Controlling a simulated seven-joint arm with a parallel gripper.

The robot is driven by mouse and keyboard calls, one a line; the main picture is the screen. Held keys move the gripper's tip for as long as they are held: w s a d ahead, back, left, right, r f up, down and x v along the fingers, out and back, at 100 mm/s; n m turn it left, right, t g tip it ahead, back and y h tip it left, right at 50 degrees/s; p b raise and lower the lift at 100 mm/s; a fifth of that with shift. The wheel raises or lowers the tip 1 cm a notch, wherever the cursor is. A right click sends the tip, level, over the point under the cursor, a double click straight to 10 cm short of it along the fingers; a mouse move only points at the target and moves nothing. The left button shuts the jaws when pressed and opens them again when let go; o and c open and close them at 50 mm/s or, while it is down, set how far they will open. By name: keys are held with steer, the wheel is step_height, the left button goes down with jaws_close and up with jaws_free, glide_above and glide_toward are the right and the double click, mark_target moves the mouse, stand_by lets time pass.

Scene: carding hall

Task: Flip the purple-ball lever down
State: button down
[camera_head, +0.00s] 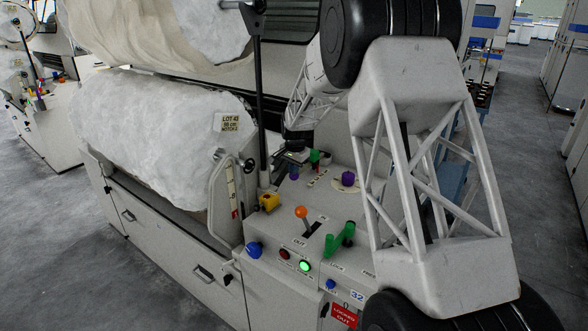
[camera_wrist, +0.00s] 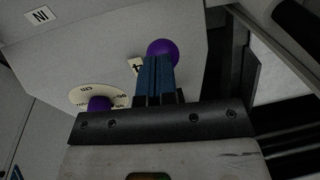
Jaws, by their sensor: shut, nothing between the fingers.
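The purple ball (camera_wrist: 162,49) of the lever shows in the wrist view just past my fingertips, its lower part hidden behind them. My gripper (camera_wrist: 155,62) is shut, its blue fingers together and empty. They overlap the ball in this view; I cannot tell whether they touch it. In the head view, a small purple shape (camera_head: 294,173), apparently that ball, is at the back left of the control panel. My gripper (camera_head: 291,156) is right behind it, small and partly hidden. The lever's shaft and slot cannot be made out.
A purple knob (camera_head: 348,179) on a round dial is to the right; it also shows in the wrist view (camera_wrist: 98,104). A black upright post (camera_head: 260,110) rises at the left.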

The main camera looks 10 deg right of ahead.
steer(key=shift+s+f, duration=0.25)
steer(key=shift+f, duration=0.7)
step_height(320, 180, up, 16)
steer(key=s, duration=0.2)
steer(key=shift+a+f, duration=0.2)
steer(key=shift+a, duration=0.05)
steer(key=shift+s, duration=0.1)
